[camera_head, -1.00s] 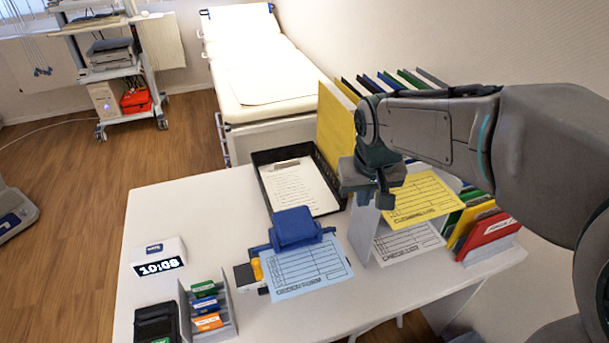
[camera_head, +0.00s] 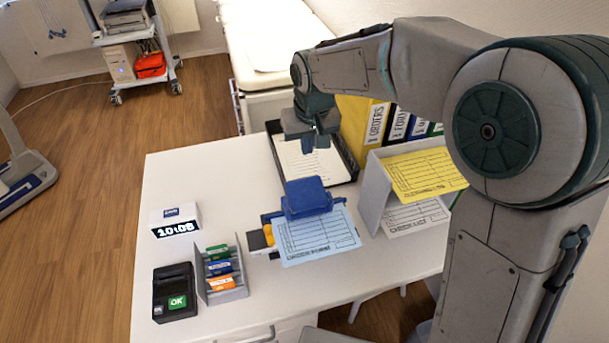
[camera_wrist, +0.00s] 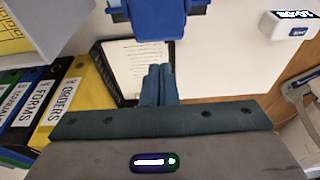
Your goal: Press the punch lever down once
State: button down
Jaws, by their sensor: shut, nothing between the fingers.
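The blue hole punch (camera_head: 306,197) stands on the white desk with its broad lever raised. A light-blue form (camera_head: 316,236) lies at its front, partly under the lever. In the wrist view the blue punch lever (camera_wrist: 155,18) shows at the top, beyond my fingers. My gripper (camera_head: 311,147) points down above the black tray, behind the punch and apart from it. Its fingers also show in the wrist view (camera_wrist: 158,85), shut together with nothing between them.
A grey paper rack (camera_head: 372,190) with yellow and white forms stands to the right. A clock (camera_head: 175,220), a card holder (camera_head: 221,270) and a card terminal (camera_head: 174,292) stand left. Binders (camera_head: 365,122) stand behind.

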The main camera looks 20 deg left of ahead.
aim_at(304, 182)
jog(key=p+x, duration=0.2)
jog(key=x, duration=1.2)
jog(key=shift+p, duration=0.3)
jog(key=shift+d, duration=0.15)
